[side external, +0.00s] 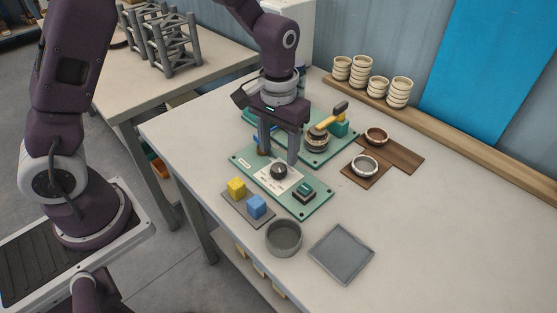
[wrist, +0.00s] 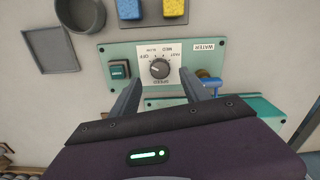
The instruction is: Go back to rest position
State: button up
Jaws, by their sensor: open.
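My gripper (side external: 280,152) is open and empty, pointing down over the green control panel (side external: 239,158). Its fingertips are close to the black speed knob (side external: 279,171). In the wrist view my gripper (wrist: 162,82) has one finger on each side, just below the knob (wrist: 159,68) in the picture. The knob sits on a white label with OFF, SLOW, MED and FAST marks. I cannot tell whether a finger touches it. A dark green square switch (side external: 304,191) is beside the knob, and it also shows in the wrist view (wrist: 119,70).
Yellow (side external: 236,187) and blue (side external: 256,206) blocks, a grey round dish (side external: 284,238) and a square tray (side external: 341,254) lie in front. Small bowls (side external: 364,165) are at right. The table's right side is clear.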

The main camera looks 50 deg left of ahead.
jog(key=shift+r, duration=0.85)
